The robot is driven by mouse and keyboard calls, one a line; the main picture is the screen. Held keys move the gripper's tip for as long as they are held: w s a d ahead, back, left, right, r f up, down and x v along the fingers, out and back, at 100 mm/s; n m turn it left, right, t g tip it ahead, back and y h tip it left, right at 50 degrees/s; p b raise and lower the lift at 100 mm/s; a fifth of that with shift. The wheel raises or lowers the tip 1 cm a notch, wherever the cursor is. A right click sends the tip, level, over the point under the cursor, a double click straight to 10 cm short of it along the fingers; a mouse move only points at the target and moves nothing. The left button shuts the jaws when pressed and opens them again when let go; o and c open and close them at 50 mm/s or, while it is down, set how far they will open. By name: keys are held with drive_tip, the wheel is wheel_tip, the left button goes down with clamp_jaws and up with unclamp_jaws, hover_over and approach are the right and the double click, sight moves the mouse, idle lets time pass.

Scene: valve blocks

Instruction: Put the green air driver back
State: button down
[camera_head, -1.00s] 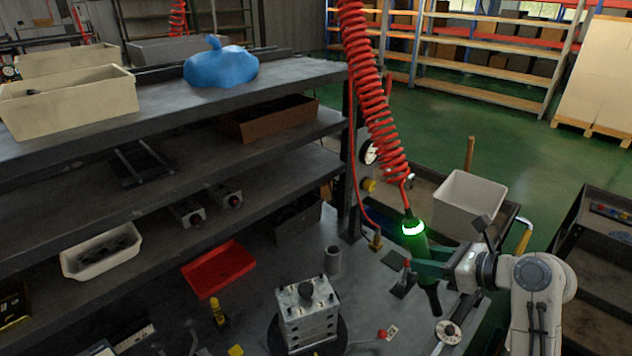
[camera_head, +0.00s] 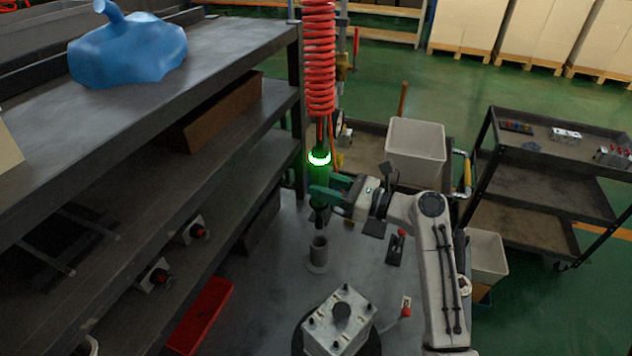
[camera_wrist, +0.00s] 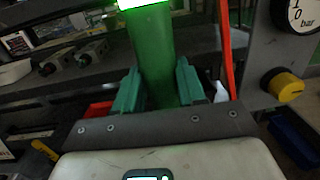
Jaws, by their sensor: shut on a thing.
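The green air driver (camera_head: 320,174) hangs upright from a red coiled hose (camera_head: 318,60), with a bright ring glowing near its top. My gripper (camera_head: 322,192) is shut on its green body. In the wrist view the driver (camera_wrist: 155,60) stands between my two green fingers (camera_wrist: 158,92). A grey cylindrical holder (camera_head: 319,252) with a round base stands on the bench below the driver. The driver's lower tip appears just above the holder's mouth, apart from it. A metal valve block (camera_head: 338,318) sits on a dark round base nearer the front.
Dark shelves (camera_head: 240,130) stand close on the left, with a blue bag (camera_head: 128,48) on top. A red tray (camera_head: 200,315) lies under them. A white bin (camera_head: 416,148) and a cart (camera_head: 560,165) stand to the right. In the wrist view a pressure gauge (camera_wrist: 298,14) and yellow knob (camera_wrist: 286,87) are at right.

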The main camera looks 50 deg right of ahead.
drive_tip(key=shift+r+p, duration=0.35)
drive_tip(key=shift+p, duration=0.25)
drive_tip(key=shift+f+b, duration=1.15)
drive_tip(key=shift+f, duration=1.45)
drive_tip(key=shift+p, duration=0.85)
